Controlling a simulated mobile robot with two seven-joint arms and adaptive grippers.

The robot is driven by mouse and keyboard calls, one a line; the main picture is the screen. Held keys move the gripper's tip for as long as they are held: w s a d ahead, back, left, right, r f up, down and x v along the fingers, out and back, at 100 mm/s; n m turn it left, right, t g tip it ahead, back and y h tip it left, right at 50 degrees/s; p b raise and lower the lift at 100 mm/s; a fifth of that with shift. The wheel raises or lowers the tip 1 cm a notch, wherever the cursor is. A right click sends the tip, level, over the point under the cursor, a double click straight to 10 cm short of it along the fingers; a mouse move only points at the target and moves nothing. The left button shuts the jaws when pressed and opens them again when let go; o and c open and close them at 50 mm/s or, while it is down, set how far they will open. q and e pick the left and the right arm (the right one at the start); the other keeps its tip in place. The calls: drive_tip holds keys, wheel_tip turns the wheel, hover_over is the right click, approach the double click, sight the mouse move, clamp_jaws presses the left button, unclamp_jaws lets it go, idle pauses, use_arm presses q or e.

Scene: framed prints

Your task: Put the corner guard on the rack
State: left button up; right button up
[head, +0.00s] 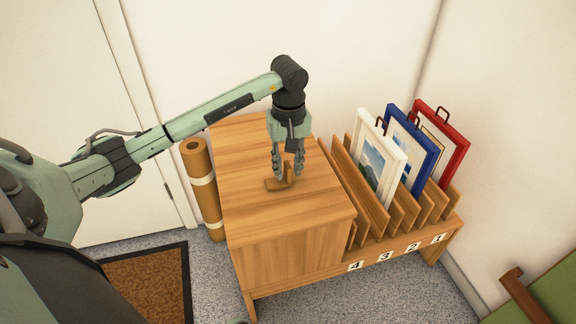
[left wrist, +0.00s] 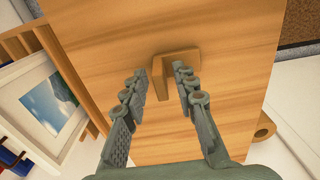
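The corner guard (head: 275,185) is a small brown angled piece lying on the wooden cabinet top (head: 245,150). In the left wrist view, the corner guard (left wrist: 161,68) shows ahead of my fingertips, with one arm partly behind the right-hand finger. My left gripper (head: 288,174) points down over it, fingers apart; its fingers also show spread in the left wrist view (left wrist: 157,84). I cannot tell whether a finger touches the guard. The wooden rack (head: 405,252) stands right of the cabinet top, with slanted dividers and labels 4, 3, 2, 1. My right gripper is not in view.
White (head: 379,163), blue (head: 412,143) and red (head: 443,140) framed prints stand in the rack; the space near label 4 looks empty. A brown roll (head: 203,185) leans at the cabinet's left. A brown mat (head: 150,287) lies on the floor. Walls close in behind and right.

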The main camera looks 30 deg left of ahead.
sight(288, 166)
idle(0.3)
use_arm(q)
drive_tip(key=shift+r, duration=0.2)
wheel_tip(288, 166, up, 12)
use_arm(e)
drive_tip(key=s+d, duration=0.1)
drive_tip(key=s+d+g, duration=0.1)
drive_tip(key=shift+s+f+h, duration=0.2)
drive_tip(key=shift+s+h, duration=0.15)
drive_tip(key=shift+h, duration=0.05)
use_arm(q)
drive_tip(key=shift+s+d+f, duration=0.1)
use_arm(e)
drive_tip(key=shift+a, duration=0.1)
